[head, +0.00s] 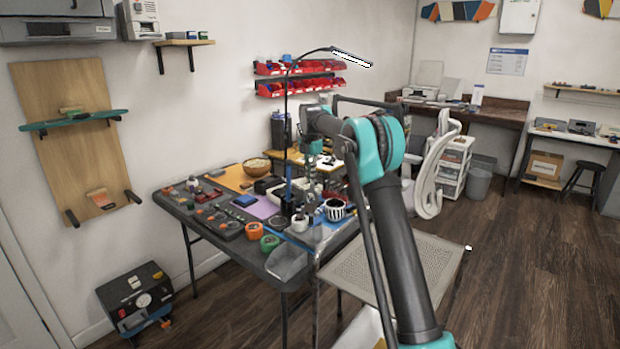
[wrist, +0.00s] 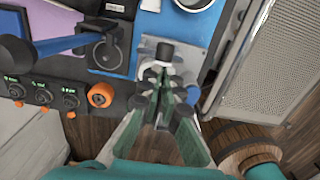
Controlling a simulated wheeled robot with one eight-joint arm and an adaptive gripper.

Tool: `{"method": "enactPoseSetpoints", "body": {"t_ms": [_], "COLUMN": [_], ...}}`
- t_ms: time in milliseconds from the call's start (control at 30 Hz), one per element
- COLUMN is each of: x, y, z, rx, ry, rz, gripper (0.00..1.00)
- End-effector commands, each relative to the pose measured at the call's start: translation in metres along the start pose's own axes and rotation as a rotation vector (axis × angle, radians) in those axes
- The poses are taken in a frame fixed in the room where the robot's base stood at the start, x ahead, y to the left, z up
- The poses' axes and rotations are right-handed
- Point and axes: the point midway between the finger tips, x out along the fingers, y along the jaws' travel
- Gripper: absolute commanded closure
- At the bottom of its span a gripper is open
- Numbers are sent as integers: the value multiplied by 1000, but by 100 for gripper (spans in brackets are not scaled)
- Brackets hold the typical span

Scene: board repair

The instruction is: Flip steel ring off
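My gripper (wrist: 165,88) reaches up the middle of the wrist view, its two fingers coming together at the tips with nothing clearly held. Just beyond the tips is a pale metal plate (wrist: 192,60) carrying a short black cylinder (wrist: 165,52) and pale rounded parts. I cannot tell which part is the steel ring; the fingers cover some of this fitting. I cannot tell whether the tips touch it. In the head view my gripper hangs over the right part of the cluttered workbench, and its tips are too small to read.
A dark panel with knobs (wrist: 42,95) and an orange roll (wrist: 100,95) lie left of my gripper in the wrist view. A perforated metal surface (wrist: 265,60) is at right. In the head view, a lamp (head: 350,58) arches over the bench; a wooden bowl (head: 257,167) sits behind.

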Motion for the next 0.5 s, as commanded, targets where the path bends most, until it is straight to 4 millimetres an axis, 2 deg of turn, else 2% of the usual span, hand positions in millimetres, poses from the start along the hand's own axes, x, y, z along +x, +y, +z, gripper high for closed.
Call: {"method": "enactPoseSetpoints", "body": {"t_ms": [33, 167, 267, 500], "x": [1, -4, -16, -65], "y": [-4, -4, -4, -2], "z": [14, 14, 12, 4], "rx": [11, 11, 11, 4], "ry": [-22, -22, -19, -11], "rz": [3, 3, 2, 1], "gripper": [100, 100, 100, 100]}}
